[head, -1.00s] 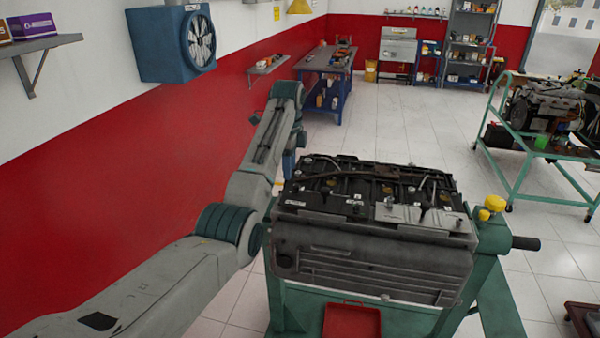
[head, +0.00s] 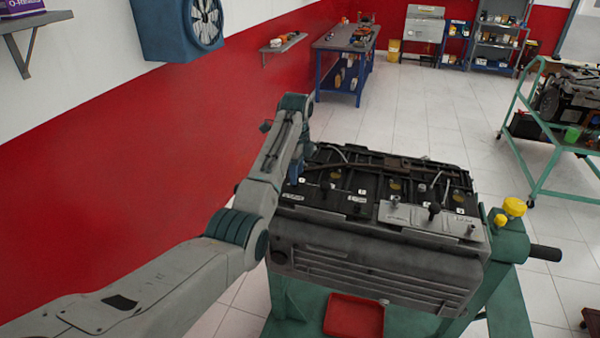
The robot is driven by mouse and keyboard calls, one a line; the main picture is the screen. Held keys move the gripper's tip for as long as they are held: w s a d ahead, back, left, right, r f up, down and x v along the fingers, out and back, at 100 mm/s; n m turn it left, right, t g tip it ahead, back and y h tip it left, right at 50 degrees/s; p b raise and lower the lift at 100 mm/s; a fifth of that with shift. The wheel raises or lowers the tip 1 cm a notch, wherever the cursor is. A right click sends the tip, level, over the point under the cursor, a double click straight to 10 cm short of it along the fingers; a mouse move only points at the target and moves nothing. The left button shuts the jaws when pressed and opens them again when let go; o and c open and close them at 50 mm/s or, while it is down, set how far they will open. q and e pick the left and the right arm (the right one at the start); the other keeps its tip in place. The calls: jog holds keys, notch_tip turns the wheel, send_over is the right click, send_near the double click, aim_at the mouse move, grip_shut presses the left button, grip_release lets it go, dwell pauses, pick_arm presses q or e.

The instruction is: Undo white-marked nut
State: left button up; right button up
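The engine (head: 375,265) is mounted on a green stand (head: 510,275), its dark top facing up with small white labels and several nuts or studs. I cannot tell which nut is the white-marked one. A dark upright stud or nut (head: 434,210) stands on the light plate at the front right of the top. My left arm comes in from the left, and my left gripper (head: 293,176) hangs at the left edge of the engine top, largely hidden by its own arm. I cannot see its fingers clearly. My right gripper is out of view.
A red tray (head: 355,315) sits low at the front of the stand. Yellow knobs (head: 514,207) and a dark handle stick out at the stand's right. A blue workbench (head: 343,60) stands behind. Another engine trainer (head: 575,105) is at right. Open floor lies between.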

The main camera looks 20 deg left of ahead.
pick_arm(q)
jog(key=shift+a+f, duration=0.15)
jog(key=shift+f, duration=0.25)
jog(key=shift+s+r, duration=0.1)
jog(key=shift+s, duration=0.25)
jog(key=shift+w, duration=0.1)
grip_shut()
